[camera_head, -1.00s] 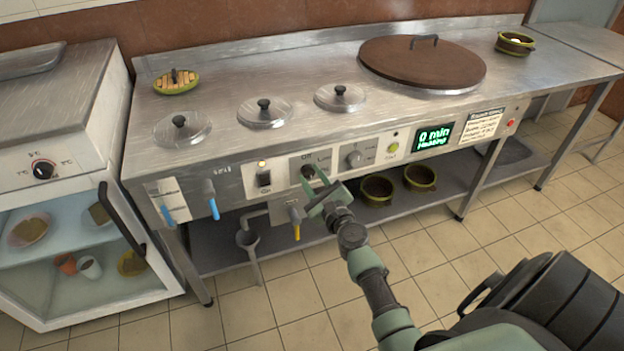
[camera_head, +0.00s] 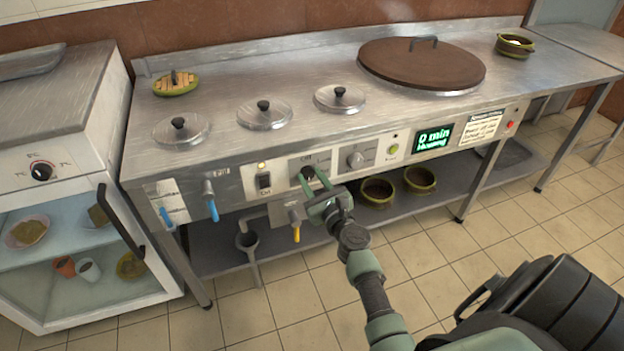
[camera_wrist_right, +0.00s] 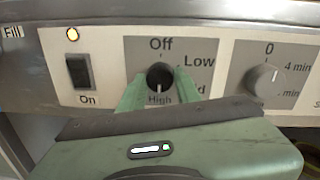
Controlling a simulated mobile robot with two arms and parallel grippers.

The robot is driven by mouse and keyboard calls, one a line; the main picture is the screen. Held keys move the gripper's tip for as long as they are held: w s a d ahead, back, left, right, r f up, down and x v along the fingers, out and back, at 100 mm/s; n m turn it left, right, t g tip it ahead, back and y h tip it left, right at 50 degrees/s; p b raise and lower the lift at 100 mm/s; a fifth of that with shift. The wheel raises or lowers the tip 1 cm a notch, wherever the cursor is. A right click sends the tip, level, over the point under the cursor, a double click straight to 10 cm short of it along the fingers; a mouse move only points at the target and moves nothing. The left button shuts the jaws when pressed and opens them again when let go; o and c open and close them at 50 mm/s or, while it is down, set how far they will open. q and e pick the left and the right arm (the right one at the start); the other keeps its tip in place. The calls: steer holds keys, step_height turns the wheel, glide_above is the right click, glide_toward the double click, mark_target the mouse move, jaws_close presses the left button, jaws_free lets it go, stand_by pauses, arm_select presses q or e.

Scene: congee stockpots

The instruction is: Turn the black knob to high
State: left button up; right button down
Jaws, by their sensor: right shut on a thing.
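The black knob (camera_wrist_right: 159,75) sits on the grey front panel, with Off above it, Low and a partly covered label on its right, and High below. Its white mark points down toward High. My right gripper (camera_wrist_right: 158,84) is shut on the knob, one green finger on each side. In the head view, the right gripper (camera_head: 316,184) reaches the panel from the lower right and partly covers the knob (camera_head: 308,174). My left gripper is not in view.
A yellow-handled tap (camera_head: 295,222) hangs below the panel. Lidded wells and a large brown lid (camera_head: 420,62) are on top.

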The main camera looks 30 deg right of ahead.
steer(key=shift+f, duration=0.1)
steer(key=c, duration=1)
jaws_free()
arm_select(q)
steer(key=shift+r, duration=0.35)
arm_select(e)
steer(key=s+a, duration=0.1)
steer(key=s, duration=0.6)
steer(key=shift+s+a, duration=0.25)
steer(key=shift+s, duration=0.1)
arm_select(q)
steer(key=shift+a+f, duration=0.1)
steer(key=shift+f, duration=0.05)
